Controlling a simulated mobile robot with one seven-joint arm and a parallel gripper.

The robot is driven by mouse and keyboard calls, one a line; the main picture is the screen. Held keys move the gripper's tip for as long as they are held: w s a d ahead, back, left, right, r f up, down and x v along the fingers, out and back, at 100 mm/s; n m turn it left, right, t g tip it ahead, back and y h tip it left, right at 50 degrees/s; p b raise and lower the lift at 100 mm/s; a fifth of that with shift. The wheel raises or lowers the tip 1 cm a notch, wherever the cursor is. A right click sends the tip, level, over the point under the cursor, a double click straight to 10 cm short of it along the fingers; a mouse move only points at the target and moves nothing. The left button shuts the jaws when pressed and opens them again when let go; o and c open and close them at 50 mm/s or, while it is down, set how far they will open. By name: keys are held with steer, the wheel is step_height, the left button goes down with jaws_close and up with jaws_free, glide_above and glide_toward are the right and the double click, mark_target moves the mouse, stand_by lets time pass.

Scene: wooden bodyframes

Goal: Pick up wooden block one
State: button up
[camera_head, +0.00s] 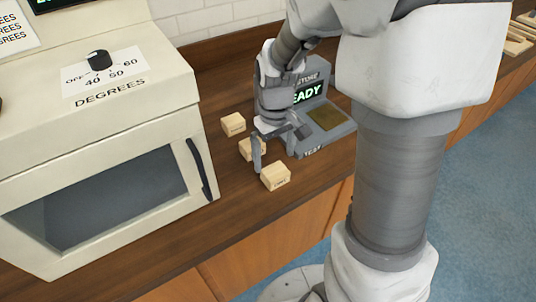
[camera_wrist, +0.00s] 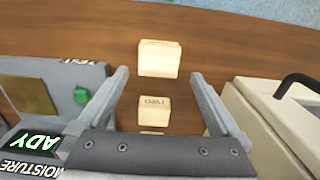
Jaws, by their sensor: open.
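Three small pale wooden blocks stand in a row on the brown counter. The front block (camera_head: 275,176) is nearest the counter edge and shows at the top of the wrist view (camera_wrist: 160,59). The middle block (camera_head: 246,149) lies between my fingers in the wrist view (camera_wrist: 154,111). The back block (camera_head: 233,124) is mostly hidden by my gripper's palm in the wrist view. Their printed labels are too small to read surely, so I cannot tell which is block one. My gripper (camera_head: 275,157) is open and empty, pointing down above the row.
A grey moisture tester (camera_head: 325,118) with a "READY" screen stands close right of my gripper; its green button (camera_wrist: 81,95) shows in the wrist view. A cream oven (camera_head: 110,150) with a dark handle stands left. Bare counter (camera_head: 235,215) lies in front of the oven-side blocks.

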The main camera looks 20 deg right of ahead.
mark_target(275, 170)
step_height(275, 170, down, 7)
steer(key=shift+s+d+r+b, duration=0.15)
steer(key=shift+r+b, duration=0.05)
steer(key=shift+b, duration=0.15)
steer(key=c, duration=1.3)
steer(key=shift+r, duration=0.1)
steer(key=shift+r, duration=0.1)
